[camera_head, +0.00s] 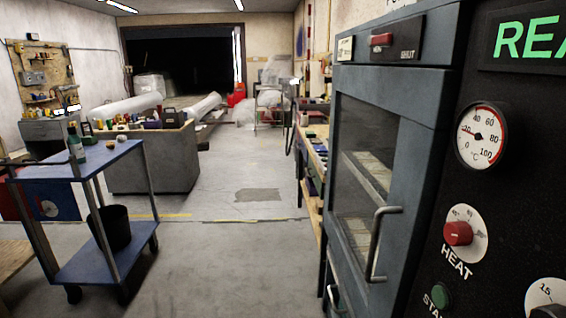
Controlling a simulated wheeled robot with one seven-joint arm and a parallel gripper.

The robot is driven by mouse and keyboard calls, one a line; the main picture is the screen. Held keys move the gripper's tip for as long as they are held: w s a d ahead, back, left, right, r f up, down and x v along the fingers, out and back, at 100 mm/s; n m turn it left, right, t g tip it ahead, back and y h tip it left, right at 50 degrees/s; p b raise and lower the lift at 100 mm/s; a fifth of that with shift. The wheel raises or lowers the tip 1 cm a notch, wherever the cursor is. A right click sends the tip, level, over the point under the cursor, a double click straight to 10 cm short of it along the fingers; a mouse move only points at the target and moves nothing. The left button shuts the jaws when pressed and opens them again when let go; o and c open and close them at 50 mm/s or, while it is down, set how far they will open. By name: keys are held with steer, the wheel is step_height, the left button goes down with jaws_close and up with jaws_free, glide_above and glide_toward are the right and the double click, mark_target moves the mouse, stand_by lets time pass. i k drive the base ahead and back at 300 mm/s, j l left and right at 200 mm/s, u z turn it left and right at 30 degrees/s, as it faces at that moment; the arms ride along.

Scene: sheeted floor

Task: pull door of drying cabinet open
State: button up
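The drying cabinet stands close on the right. Its grey-blue door (413,160) has a dark glass window (365,165) with pale shelves behind it. A metal bar handle (377,245) stands upright on the door's lower right part. The door looks closed in its frame. A label plate with a red switch (382,39) sits above the door; its word at the right looks like "SHUT". My gripper does not show in this view.
The cabinet's control panel (510,180) has a temperature dial, a red heat knob and a green button. A blue trolley (110,160) stands at the left. A grey workbench (155,160) is behind it. A wooden bench (312,160) lies beyond the cabinet. Open floor (225,260) runs between.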

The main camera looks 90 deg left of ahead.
mark_target(426, 99)
steer(key=u, duration=2)
